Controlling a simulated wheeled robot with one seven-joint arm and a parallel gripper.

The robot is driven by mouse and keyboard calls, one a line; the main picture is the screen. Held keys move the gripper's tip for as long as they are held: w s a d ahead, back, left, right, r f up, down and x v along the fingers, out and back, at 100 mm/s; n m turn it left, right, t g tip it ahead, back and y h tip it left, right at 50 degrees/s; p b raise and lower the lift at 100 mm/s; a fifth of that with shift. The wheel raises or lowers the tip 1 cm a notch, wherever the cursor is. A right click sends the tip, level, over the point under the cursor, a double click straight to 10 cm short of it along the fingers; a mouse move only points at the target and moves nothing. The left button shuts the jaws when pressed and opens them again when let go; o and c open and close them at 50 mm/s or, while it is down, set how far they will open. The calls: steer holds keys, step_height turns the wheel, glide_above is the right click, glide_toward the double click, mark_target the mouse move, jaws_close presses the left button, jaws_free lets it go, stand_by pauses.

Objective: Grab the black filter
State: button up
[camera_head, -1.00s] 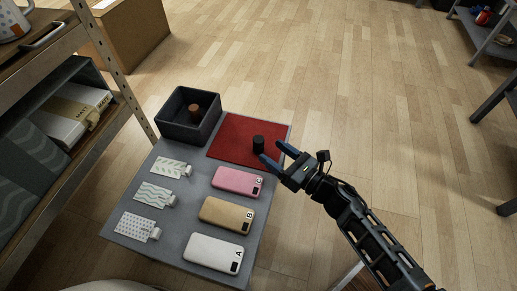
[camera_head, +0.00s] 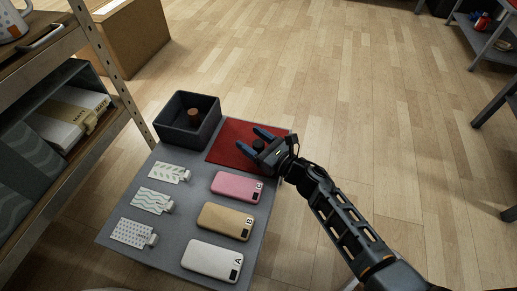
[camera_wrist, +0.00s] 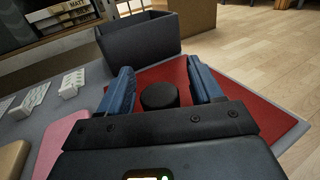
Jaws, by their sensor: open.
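The black filter (camera_wrist: 159,96) is a small dark cylinder standing upright on the red mat (camera_wrist: 270,112). In the wrist view it sits between the two blue fingers of my gripper (camera_wrist: 160,88), with a gap on each side. In the head view the filter (camera_head: 258,145) shows only partly beside my gripper (camera_head: 251,142), which is low over the mat. My gripper is open and holds nothing.
A dark open box (camera_head: 173,131) with a brown cylinder (camera_head: 194,115) inside stands left of the mat. Pink (camera_head: 237,187), gold (camera_head: 226,219) and white (camera_head: 212,260) phone-like cases and several patterned tags lie on the grey table (camera_head: 185,215). Shelving (camera_head: 112,70) stands at left.

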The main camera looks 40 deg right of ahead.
steer(key=c, duration=1.1)
steer(key=shift+o, duration=0.2)
